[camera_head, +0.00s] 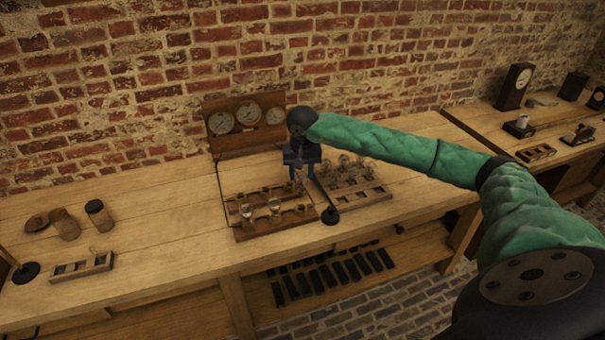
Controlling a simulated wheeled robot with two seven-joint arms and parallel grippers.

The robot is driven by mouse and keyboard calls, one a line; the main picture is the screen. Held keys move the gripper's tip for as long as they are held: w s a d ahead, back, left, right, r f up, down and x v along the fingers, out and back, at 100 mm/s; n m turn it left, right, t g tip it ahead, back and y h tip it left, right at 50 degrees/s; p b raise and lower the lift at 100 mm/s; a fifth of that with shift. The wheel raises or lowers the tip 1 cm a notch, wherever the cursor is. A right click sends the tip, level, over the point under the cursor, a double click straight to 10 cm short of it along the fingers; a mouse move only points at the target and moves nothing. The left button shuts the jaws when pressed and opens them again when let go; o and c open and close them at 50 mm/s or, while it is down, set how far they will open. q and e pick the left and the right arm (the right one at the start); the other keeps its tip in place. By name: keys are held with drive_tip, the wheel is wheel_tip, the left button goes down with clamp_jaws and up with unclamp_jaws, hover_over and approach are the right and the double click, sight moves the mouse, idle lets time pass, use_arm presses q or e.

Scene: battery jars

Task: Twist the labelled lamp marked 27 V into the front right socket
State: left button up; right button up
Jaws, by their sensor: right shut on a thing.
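The wooden socket board (272,229) lies on the bench in the middle of the view, with two rows of sockets. Clear glass lamps (275,206) stand in its front row at left and middle. The front right socket (301,209) shows no lamp. My right gripper (303,171) points down over the board's back right corner, between board and lamp tray. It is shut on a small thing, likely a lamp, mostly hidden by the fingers. No 27 V label is readable. My left gripper is out of view.
A wooden panel with three dials (245,146) stands behind the board. A round black foot (330,216) is close to the board's right front. Jars (98,215) and a small wooden rack (82,268) stand at left. The bench between them and the board is clear.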

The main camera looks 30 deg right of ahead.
sight(301, 191)
drive_tip(key=shift+a, duration=0.15)
drive_tip(key=shift+f, duration=2.05)
drive_tip(key=shift+f+b, duration=0.3)
drive_tip(key=shift+f, duration=0.1)
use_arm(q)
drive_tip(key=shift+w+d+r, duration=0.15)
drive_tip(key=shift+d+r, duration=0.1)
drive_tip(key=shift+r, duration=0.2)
use_arm(e)
drive_tip(key=shift+f, duration=0.1)
use_arm(q)
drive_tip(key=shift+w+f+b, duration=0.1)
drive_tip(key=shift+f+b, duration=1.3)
drive_tip(key=shift+b, duration=0.15)
use_arm(e)
drive_tip(key=shift+f, duration=1.05)
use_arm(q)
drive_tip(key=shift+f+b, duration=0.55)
use_arm(e)
drive_tip(key=shift+f, duration=0.15)
